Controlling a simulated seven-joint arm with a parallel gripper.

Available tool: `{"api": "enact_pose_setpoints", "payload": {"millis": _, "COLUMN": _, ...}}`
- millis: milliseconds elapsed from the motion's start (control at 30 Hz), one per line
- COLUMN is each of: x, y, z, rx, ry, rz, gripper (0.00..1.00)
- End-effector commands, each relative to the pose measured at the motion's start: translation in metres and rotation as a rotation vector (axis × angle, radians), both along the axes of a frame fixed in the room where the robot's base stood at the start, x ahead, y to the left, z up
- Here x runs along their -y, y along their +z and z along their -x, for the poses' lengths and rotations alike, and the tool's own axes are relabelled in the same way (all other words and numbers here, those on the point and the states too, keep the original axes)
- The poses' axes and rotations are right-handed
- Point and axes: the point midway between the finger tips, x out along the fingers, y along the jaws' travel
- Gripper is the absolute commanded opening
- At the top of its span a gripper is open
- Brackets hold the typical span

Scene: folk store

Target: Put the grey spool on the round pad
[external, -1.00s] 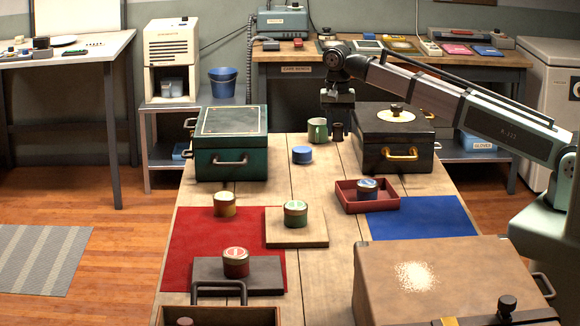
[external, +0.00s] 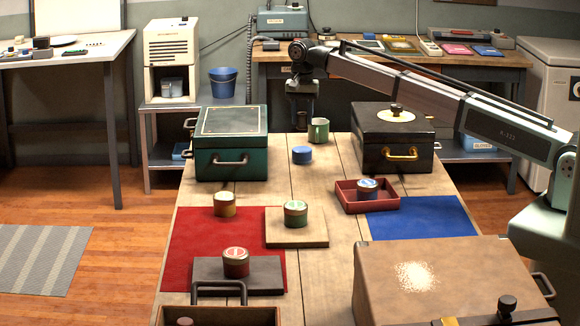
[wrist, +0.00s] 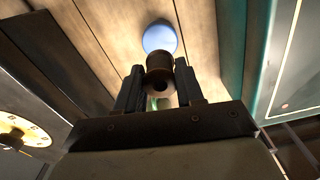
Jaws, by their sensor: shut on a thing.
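My gripper (wrist: 160,92) is shut on a small dark spool (wrist: 159,70), which looks brownish-grey in the wrist view. In the external view my gripper (external: 302,115) is above the far end of the wooden table, behind a low round blue piece (external: 302,155); the spool is hard to make out there. The blue piece also shows in the wrist view (wrist: 159,37), just beyond the spool and apart from it. A pale round disc (external: 397,115) lies on the black case with a dark knob on it. I cannot tell which of these is the round pad.
A green mug (external: 318,130) stands right beside my gripper. A teal case (external: 232,150) is on the left and the black case (external: 392,148) on the right. Nearer are a red tray (external: 350,203), several tins and a large tan case (external: 455,270).

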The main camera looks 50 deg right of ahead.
Motion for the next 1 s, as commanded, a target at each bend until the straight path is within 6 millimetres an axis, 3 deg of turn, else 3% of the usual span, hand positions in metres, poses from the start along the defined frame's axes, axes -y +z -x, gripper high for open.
{"api": "enact_pose_setpoints", "payload": {"millis": 100, "x": 0.000, "y": -0.019, "z": 0.001, "rx": -0.001, "ry": 0.000, "rz": 0.000, "gripper": 0.09}}
{"api": "enact_pose_setpoints", "payload": {"millis": 533, "x": 0.000, "y": -0.059, "z": 0.001, "rx": -0.001, "ry": -0.001, "rz": 0.000, "gripper": 0.09}}
{"api": "enact_pose_setpoints", "payload": {"millis": 1000, "x": 0.000, "y": -0.066, "z": 0.000, "rx": 0.000, "ry": -0.001, "rz": 0.000, "gripper": 0.09}}
